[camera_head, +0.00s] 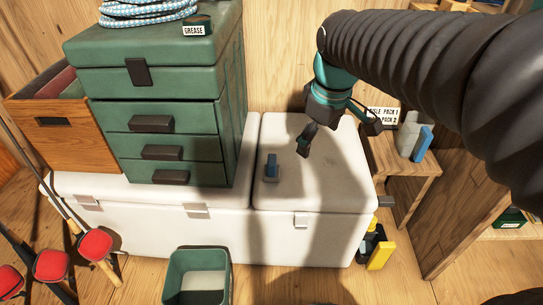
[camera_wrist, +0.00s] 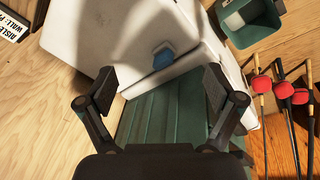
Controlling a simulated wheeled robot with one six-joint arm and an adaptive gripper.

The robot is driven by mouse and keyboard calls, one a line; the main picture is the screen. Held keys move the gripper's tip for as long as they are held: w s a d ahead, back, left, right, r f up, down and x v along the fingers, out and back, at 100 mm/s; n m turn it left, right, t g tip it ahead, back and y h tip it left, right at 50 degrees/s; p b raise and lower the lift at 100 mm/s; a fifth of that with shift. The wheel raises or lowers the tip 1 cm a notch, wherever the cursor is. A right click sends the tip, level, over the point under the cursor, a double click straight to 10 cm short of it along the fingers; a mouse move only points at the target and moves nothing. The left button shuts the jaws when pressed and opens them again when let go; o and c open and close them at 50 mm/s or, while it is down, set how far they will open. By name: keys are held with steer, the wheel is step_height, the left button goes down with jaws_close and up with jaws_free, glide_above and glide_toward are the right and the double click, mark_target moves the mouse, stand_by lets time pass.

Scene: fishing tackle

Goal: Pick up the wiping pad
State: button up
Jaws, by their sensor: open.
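A small pad with a pale grey base and a blue upper part, which looks like the wiping pad (camera_head: 271,166), rests on the white cooler lid (camera_head: 330,185). In the wrist view the pad (camera_wrist: 163,58) shows on the white lid, beyond and between the fingertips. My gripper (camera_head: 305,141) is above the lid, to the right of the pad and apart from it. In the wrist view my gripper (camera_wrist: 158,86) has its two fingers spread wide with nothing between them.
A green drawer chest (camera_head: 165,105) stands on the cooler's left part, close to the pad. A wooden side table (camera_head: 405,165) at right holds a grey bottle (camera_head: 408,135) and a blue item (camera_head: 423,143). A green bin (camera_head: 198,280) stands in front. The right lid is otherwise clear.

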mark_target(270, 160)
steer(key=w+a+f+n+g+b, duration=0.2)
steer(key=w+a+f+n+g, duration=0.1)
steer(key=w+a+f+n, duration=0.65)
steer(key=shift+m, duration=0.75)
steer(key=w+f, duration=0.1)
steer(key=f, duration=0.1)
steer(key=f+b, duration=0.1)
steer(key=f, duration=0.2)
steer(key=w+f+b, duration=0.1)
steer(key=f, duration=0.1)
steer(key=shift+w+a+f, duration=0.25)
steer(key=shift+w, duration=0.05)
steer(key=shift+w+a+f+b, duration=0.1)
steer(key=shift+f+b, duration=0.25)
steer(key=shift+f, duration=1)
steer(key=shift+w+a+f+b, duration=0.1)
steer(key=shift+f+b, duration=0.2)
steer(key=shift+f, duration=1)
steer(key=c, duration=1.4)
steer(key=shift+r, duration=0.15)
